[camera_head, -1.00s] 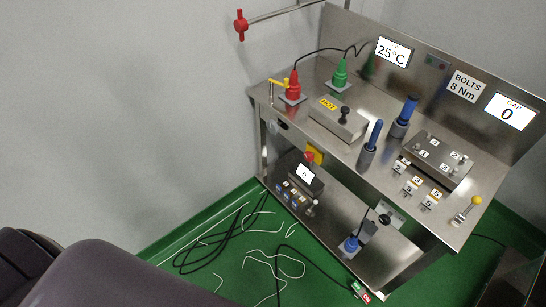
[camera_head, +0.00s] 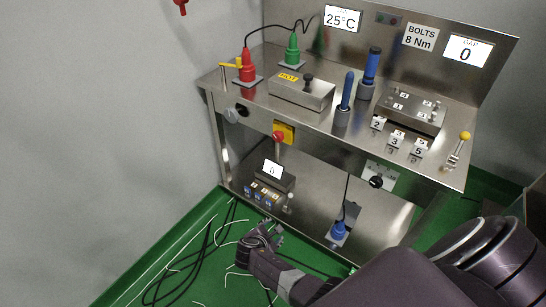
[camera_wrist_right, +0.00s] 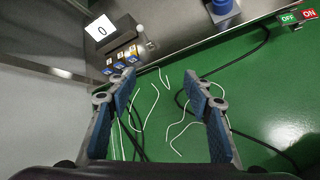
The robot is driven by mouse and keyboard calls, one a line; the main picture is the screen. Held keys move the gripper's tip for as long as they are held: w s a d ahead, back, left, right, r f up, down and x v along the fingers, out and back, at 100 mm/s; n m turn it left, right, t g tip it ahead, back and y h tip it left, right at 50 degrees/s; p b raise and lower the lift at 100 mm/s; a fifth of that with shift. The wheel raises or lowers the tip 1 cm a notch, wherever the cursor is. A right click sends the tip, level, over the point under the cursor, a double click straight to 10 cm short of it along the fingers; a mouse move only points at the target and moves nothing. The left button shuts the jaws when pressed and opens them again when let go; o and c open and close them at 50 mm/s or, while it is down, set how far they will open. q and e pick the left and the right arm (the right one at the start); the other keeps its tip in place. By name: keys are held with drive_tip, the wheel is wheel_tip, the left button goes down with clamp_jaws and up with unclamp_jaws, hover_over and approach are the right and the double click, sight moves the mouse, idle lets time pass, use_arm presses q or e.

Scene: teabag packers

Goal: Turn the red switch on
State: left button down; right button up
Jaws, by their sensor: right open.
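A small switch block with a green OFF half and a red ON half (camera_wrist_right: 308,14) shows at the top right of the right wrist view, by the floor edge of the bench. Its rocker position is too small to tell. In the head view I do not see it; my right arm covers that area. My right gripper (camera_head: 262,236) is low in front of the bench's lower shelf. In the right wrist view its two fingers (camera_wrist_right: 160,88) are apart with nothing between them, left of the switch block. My left gripper is in neither view.
A small display unit (camera_head: 271,169) and a blue plug (camera_head: 338,232) are low down. Black and white cables lie on the green floor.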

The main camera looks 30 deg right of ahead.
drive_tip(key=w+d+r+n+t+h+b, duration=0.25)
drive_tip(key=w+r+h+b, duration=0.2)
drive_tip(key=w+r, duration=0.5)
drive_tip(key=h+b, duration=0.5)
drive_tip(key=b, duration=0.1)
approach(276, 138)
drive_tip(key=x, duration=0.2)
drive_tip(key=shift+m+g, duration=0.25)
drive_tip(key=shift+g, duration=0.2)
drive_tip(key=x, duration=0.6)
drive_tip(key=shift+w+d+r+b, duration=0.1)
drive_tip(key=shift+w+d+b, duration=0.1)
drive_tip(key=shift+d+b, duration=0.15)
drive_tip(key=shift+w+d, duration=0.25)
drive_tip(key=shift+d, duration=0.15)
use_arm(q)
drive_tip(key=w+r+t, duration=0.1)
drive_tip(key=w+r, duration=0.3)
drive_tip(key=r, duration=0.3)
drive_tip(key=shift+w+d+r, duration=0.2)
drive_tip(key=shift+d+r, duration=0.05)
use_arm(e)
drive_tip(key=shift+c, duration=0.2)
drive_tip(key=c, duration=1.1)
